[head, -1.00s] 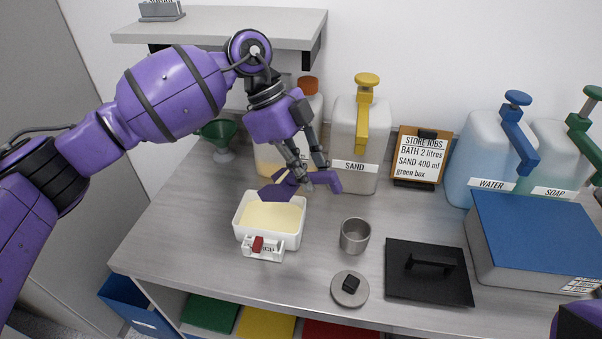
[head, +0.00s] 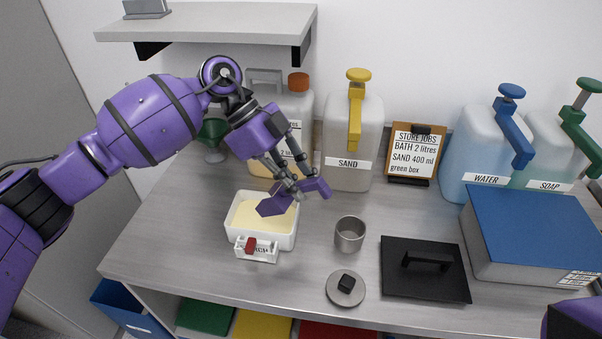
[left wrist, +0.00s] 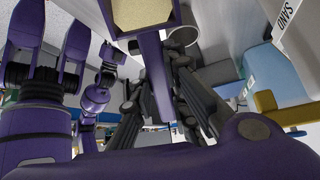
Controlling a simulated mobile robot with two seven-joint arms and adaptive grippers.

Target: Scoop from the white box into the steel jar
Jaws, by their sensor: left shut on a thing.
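My left gripper (head: 299,182) is shut on the handle of a purple scoop (head: 275,204). The scoop's bowl is at the right side of the white box (head: 265,244), over or in its pale yellow fill; I cannot tell if it touches. In the left wrist view the scoop's bowl (left wrist: 142,14) shows beige grains within its purple rim. The steel jar (head: 350,235) stands open and upright to the right of the box; its rim also shows in the left wrist view (left wrist: 183,36). My right gripper is not seen.
A round lid with a black knob (head: 346,288) lies in front of the jar. A black plate with a handle (head: 425,270) and a blue-topped box (head: 535,235) are to the right. The SAND container (head: 347,145) and other pump containers stand behind.

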